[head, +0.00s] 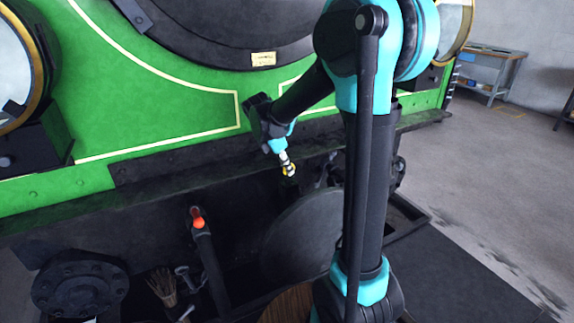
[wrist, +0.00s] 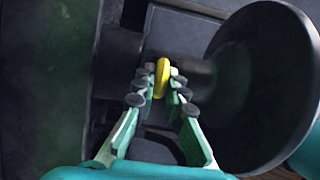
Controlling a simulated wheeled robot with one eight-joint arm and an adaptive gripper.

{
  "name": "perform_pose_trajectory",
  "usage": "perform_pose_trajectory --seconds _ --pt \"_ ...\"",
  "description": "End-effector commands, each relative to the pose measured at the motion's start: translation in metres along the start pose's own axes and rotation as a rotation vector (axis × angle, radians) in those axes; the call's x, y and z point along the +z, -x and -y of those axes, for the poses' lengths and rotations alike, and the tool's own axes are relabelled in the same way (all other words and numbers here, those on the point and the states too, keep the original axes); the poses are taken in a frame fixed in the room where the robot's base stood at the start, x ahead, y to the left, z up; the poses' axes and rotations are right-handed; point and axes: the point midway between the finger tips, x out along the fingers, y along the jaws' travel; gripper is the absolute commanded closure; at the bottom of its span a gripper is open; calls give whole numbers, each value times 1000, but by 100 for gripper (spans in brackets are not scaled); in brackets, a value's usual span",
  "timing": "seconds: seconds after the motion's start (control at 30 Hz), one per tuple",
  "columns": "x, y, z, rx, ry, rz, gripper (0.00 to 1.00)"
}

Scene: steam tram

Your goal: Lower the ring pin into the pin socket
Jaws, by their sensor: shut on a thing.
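My gripper (head: 285,157) hangs in front of the green tram's dark lower beam. It is shut on the ring pin (head: 291,170), of which a small yellow part shows at the fingertips. In the wrist view, my gripper (wrist: 160,88) has its pale green fingers on both sides of the ring pin (wrist: 162,76), seen as a narrow yellow ring nearly edge-on. The rest of the pin is hidden behind the ring and fingers. I cannot make out the pin socket in either view.
A large round buffer plate (head: 303,240) stands below my gripper; its disc (wrist: 265,85) fills the right of the wrist view. A lever with an orange tip (head: 198,222) rises to the left. A brush (head: 163,288) lies lower left. Open floor (head: 480,190) is at right.

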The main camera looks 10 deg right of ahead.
Motion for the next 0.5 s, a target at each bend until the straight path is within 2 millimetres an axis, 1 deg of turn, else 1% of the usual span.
perform_pose_trajectory --seconds 0.5 --pt "-5 -13 0 0 0 0 100"
